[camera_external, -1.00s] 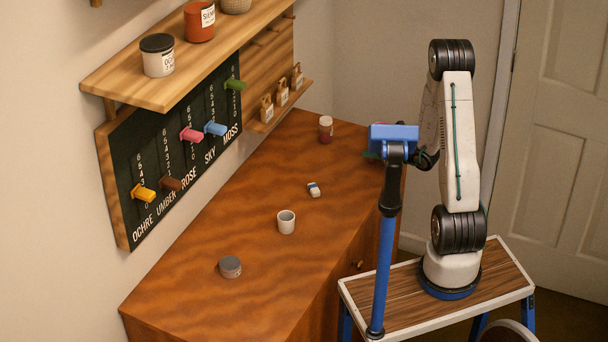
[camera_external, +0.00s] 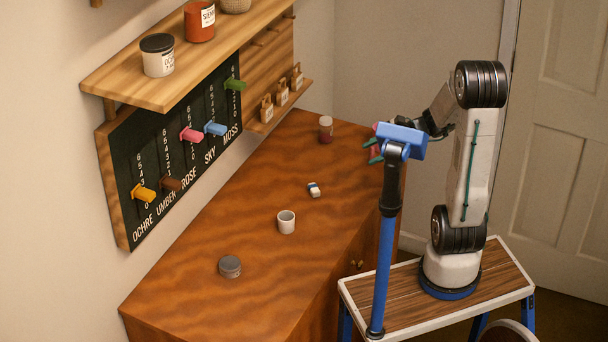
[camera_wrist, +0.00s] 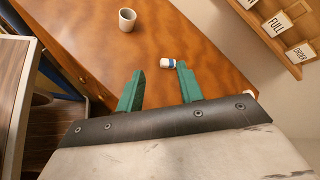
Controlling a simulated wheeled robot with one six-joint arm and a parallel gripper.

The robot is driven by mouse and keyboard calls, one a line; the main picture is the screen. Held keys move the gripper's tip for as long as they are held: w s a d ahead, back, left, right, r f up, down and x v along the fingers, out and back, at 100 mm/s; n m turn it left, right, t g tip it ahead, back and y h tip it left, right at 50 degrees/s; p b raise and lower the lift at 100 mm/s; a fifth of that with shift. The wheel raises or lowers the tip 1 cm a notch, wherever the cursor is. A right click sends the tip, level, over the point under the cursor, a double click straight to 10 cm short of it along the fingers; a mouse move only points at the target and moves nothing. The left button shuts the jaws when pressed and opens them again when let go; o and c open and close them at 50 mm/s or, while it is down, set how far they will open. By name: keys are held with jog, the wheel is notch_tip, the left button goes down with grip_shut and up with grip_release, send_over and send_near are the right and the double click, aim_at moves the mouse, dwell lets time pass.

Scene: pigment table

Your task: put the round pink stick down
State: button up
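The round pink stick (camera_external: 192,134) juts out of the dark slider board (camera_external: 150,215) on the wall, above the label ROSE, partway up its column. It looks the same kind of peg as its neighbours. My gripper (camera_external: 376,152) is far to the right of it, above the right edge of the table, partly hidden by a blue head on a pole. In the wrist view my gripper (camera_wrist: 160,88) shows two green fingers apart, with nothing between them. The pink stick is not in the wrist view.
Yellow (camera_external: 144,194), brown (camera_external: 171,184), blue (camera_external: 215,129) and green (camera_external: 235,85) pegs stand beside it. A wooden shelf (camera_external: 130,82) overhangs the board. The table carries a white cup (camera_external: 286,222), grey tin (camera_external: 230,267), small white-and-blue block (camera_external: 314,190) and jar (camera_external: 325,130).

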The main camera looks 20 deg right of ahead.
jog(key=s+r+n+g+h, duration=0.2)
jog(key=s+n+g+h, duration=0.1)
jog(key=s+n, duration=0.4)
jog(key=s+d+r+n+h, duration=0.4)
jog(key=s+d+n+h, duration=0.3)
jog(key=s+d+h, duration=0.1)
jog(key=shift+s+d+t, duration=0.3)
jog(key=shift+s+d, duration=0.15)
jog(key=shift+s, duration=0.4)
